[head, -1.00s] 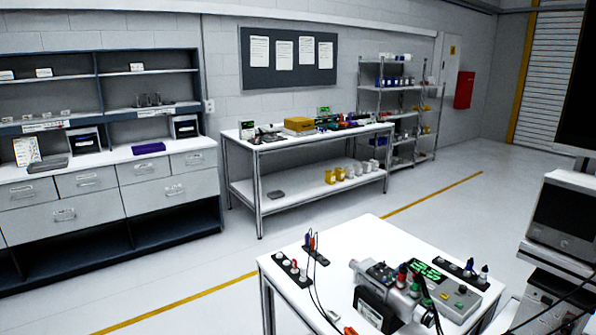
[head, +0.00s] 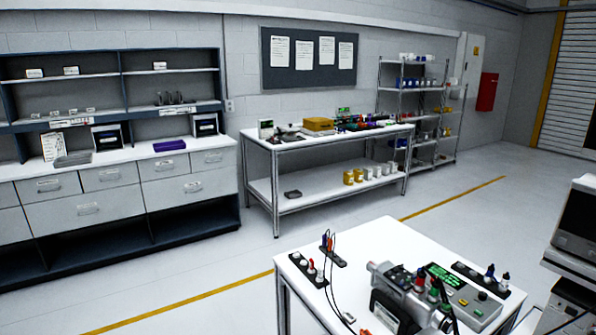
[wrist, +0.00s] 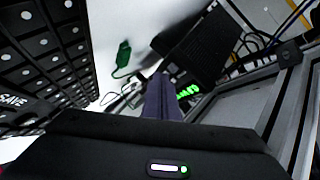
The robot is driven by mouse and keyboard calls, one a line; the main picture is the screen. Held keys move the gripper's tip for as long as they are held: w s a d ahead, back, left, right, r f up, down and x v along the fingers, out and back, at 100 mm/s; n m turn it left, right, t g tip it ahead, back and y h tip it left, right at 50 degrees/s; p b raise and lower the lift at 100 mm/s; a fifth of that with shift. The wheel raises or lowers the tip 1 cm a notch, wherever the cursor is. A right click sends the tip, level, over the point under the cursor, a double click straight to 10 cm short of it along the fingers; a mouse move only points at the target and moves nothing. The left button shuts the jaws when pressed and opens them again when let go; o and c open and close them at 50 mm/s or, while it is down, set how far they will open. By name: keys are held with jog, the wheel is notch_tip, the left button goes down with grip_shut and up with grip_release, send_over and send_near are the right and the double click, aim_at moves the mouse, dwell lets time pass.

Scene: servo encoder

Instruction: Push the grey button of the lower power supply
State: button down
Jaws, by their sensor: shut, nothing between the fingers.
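My gripper (wrist: 160,97) is in the wrist view, its dark fingers together and pointing up the picture from the dark wrist body. Just right of the fingertips, green lit digits (wrist: 187,91) show beside a black box (wrist: 200,48). A large dark keypad panel (wrist: 45,60), with light round marks and the word SAVE, fills the left. Stacked grey instruments (head: 577,225) stand at the right edge of the head view, cut off by the frame. I cannot tell which unit is the lower power supply, and its grey button cannot be made out. My gripper does not show in the head view.
A white table (head: 385,235) in the head view holds a grey motor-like device, a panel with a green display (head: 442,276), and connector strips with cables. A green connector (wrist: 122,60) and loose cables show in the wrist view. Open floor (head: 190,275) lies to the left.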

jog(key=shift+w+d, duration=0.1)
dwell(0.5)
jog(key=shift+w+d, duration=0.25)
jog(key=shift+d, duration=0.05)
dwell(0.5)
jog(key=shift+s+a, duration=0.25)
jog(key=shift+a, duration=0.15)
jog(key=shift+a+r, duration=0.1)
dwell(0.4)
jog(key=shift+s+a+r, duration=0.15)
jog(key=shift+s+a, duration=0.35)
jog(key=shift+a, duration=0.3)
jog(key=shift+s+a+r, duration=0.2)
jog(key=shift+s+a, duration=0.35)
jog(key=shift+a, duration=0.3)
jog(key=shift+s+a+r, duration=0.15)
jog(key=shift+s+a, duration=0.35)
jog(key=shift+a, duration=0.3)
